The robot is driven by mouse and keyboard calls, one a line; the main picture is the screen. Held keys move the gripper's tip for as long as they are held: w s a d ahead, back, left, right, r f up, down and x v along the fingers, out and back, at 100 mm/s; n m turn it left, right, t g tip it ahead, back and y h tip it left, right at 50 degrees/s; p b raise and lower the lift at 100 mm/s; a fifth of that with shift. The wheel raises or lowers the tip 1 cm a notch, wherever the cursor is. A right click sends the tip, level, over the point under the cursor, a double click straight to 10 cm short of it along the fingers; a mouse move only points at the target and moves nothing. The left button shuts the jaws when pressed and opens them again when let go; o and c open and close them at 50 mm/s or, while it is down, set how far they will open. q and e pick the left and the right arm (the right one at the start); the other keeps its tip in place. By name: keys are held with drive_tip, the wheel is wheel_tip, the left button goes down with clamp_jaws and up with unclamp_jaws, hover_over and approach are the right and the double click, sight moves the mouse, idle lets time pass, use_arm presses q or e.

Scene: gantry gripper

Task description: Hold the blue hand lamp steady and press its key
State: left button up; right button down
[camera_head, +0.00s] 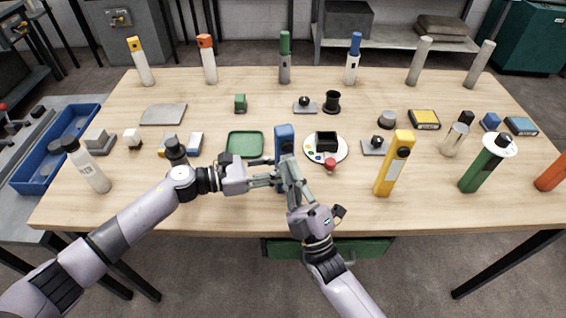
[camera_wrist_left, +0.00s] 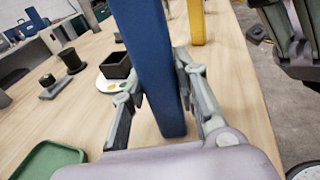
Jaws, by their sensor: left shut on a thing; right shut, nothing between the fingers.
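The blue hand lamp (camera_head: 284,139) stands upright near the front middle of the table, and its lower part is partly hidden by my grippers in the head view. In the left wrist view the blue lamp (camera_wrist_left: 150,60) rises between the fingers of my left gripper (camera_wrist_left: 158,108). My left gripper (camera_head: 272,179) comes in from the left and is shut on the lamp's body. My right gripper (camera_head: 290,170) comes up from the front, with its shut, empty fingertips in front of the lamp. I cannot tell whether they touch it. The lamp's key is not clearly visible.
A green tray (camera_head: 245,155) lies left of the lamp. A round white plate (camera_head: 342,151) with a black box and a red knob is close on the right. A yellow lamp (camera_head: 395,163) stands farther right. A white bottle (camera_head: 87,167) stands at the left. Bare wood lies along the front edge.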

drive_tip(key=shift+w+a, duration=0.25)
drive_tip(key=shift+w, duration=0.7)
drive_tip(key=shift+w, duration=0.1)
idle(0.7)
drive_tip(key=shift+w+a, duration=0.15)
drive_tip(key=shift+w, duration=0.2)
drive_tip(key=shift+s, duration=0.45)
drive_tip(key=s+d, duration=0.2)
drive_tip(key=s, duration=0.4)
idle(0.5)
